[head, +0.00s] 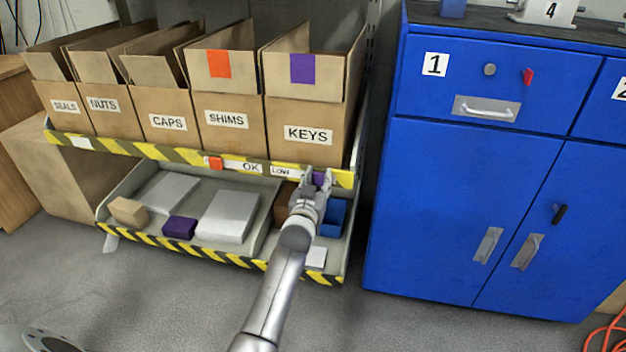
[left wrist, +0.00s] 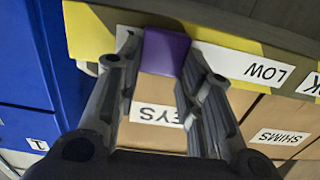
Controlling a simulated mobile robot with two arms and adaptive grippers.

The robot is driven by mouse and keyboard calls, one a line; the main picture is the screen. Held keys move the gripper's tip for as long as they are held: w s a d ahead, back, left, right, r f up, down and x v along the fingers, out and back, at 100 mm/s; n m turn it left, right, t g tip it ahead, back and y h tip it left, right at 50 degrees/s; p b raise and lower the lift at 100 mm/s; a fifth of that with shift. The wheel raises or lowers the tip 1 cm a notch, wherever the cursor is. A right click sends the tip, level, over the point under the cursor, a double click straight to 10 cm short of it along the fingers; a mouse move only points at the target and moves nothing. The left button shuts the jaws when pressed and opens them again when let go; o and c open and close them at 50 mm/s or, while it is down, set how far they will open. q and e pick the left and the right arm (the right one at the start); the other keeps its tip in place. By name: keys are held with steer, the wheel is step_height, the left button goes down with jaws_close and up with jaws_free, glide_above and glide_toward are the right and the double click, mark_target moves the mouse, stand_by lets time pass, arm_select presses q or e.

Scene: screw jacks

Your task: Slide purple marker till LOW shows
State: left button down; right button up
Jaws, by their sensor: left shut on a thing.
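The purple marker (head: 319,179) sits on the yellow-and-black front rail of the upper shelf, below the KEYS box (head: 308,133). It also shows in the left wrist view (left wrist: 165,50), between the two fingers. My left gripper (head: 314,183) is shut on it. The white LOW label (head: 281,171) is readable just left of the marker in the head view, and it also reads LOW, upside down, in the left wrist view (left wrist: 264,71). The OK label (head: 250,167) is further left. My right gripper is in neither view.
An orange marker (head: 215,162) sits on the rail under the SHIMS box (head: 228,119). Below, a lower tray (head: 188,250) holds grey, purple, tan and blue boxes under my left arm. A blue cabinet (head: 458,185) stands close on the right.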

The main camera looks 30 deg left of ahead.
arm_select(q)
steer(key=shift+d, duration=0.2)
steer(key=c, duration=1)
jaws_free()
steer(key=shift+d, duration=0.1)
steer(key=shift+o, duration=0.2)
steer(key=shift+s, duration=0.1)
steer(key=shift+s+f, duration=0.1)
steer(key=shift+s, duration=0.2)
steer(key=v, duration=1.1)
